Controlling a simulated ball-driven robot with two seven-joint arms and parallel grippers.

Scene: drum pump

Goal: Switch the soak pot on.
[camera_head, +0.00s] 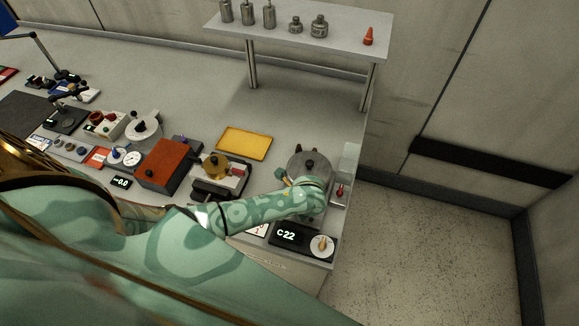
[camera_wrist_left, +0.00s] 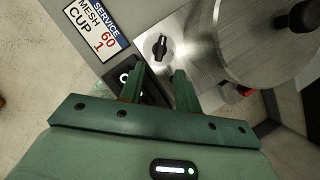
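The grey lidded pot (camera_head: 307,163), which I take for the soak pot, stands at the bench's right end. It also shows at the upper right of the left wrist view (camera_wrist_left: 225,35). A black knob (camera_wrist_left: 161,47) sits on the bright metal plate beside the pot; my arm hides it in the head view. My left gripper (camera_wrist_left: 157,84) is open and empty, its fingertips short of the knob. In the head view its fingers cannot be made out. My right gripper is not in view.
A black box (camera_head: 289,236) reading "C 22", with a pale dial (camera_head: 322,246), stands at the front corner. A red-handled part (camera_head: 340,191) is right of the pot. A yellow tray (camera_head: 244,143) and a brown-red box (camera_head: 168,163) lie left. A raised shelf (camera_head: 290,36) stands behind.

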